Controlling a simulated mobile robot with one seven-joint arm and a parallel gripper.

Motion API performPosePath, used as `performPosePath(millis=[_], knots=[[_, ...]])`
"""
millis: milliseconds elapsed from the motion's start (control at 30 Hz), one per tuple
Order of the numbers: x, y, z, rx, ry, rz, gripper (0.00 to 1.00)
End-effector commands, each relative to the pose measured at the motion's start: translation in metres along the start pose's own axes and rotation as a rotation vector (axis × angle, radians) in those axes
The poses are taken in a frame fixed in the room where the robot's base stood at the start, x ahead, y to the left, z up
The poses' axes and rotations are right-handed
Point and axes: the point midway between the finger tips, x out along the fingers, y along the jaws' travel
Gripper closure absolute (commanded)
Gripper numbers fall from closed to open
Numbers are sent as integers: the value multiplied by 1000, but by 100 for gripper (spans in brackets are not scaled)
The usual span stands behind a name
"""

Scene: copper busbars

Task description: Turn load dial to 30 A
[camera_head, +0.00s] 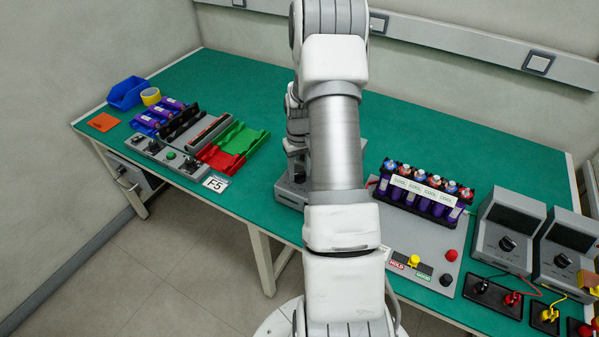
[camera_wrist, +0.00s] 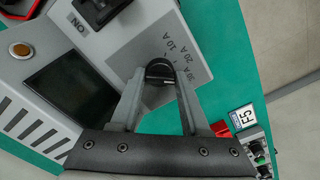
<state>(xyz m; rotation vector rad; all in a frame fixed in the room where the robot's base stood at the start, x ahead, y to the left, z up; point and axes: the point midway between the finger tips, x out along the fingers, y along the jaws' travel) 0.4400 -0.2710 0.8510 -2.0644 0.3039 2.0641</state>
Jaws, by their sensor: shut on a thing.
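The load dial (camera_wrist: 158,69) is a small black knob on the sloping grey panel of an instrument (camera_wrist: 130,40) in the wrist view. The printed marks 10 A, 20 A and 30 A run along the dial's right side. My gripper (camera_wrist: 161,77) is shut on the dial, with one finger on each side of it. The fingers hide part of the knob, and I cannot tell which mark its pointer faces. In the head view the instrument (camera_head: 290,192) is mostly hidden behind my arm, and my gripper and the dial cannot be made out.
The instrument has a dark screen (camera_wrist: 72,90), an orange button (camera_wrist: 21,50) and a black switch marked NO or ON. On the bench (camera_head: 240,80), a red and green tray (camera_head: 235,147) stands left, and a cell rack (camera_head: 425,190) and two dial meters (camera_head: 507,235) stand right.

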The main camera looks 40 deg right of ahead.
Motion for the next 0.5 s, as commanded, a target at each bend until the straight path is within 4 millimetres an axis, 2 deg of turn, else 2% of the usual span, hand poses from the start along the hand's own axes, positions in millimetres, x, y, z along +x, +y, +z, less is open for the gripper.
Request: performPosePath(millis=[500], knots=[[0, 0, 0, 30, 1, 0, 100]])
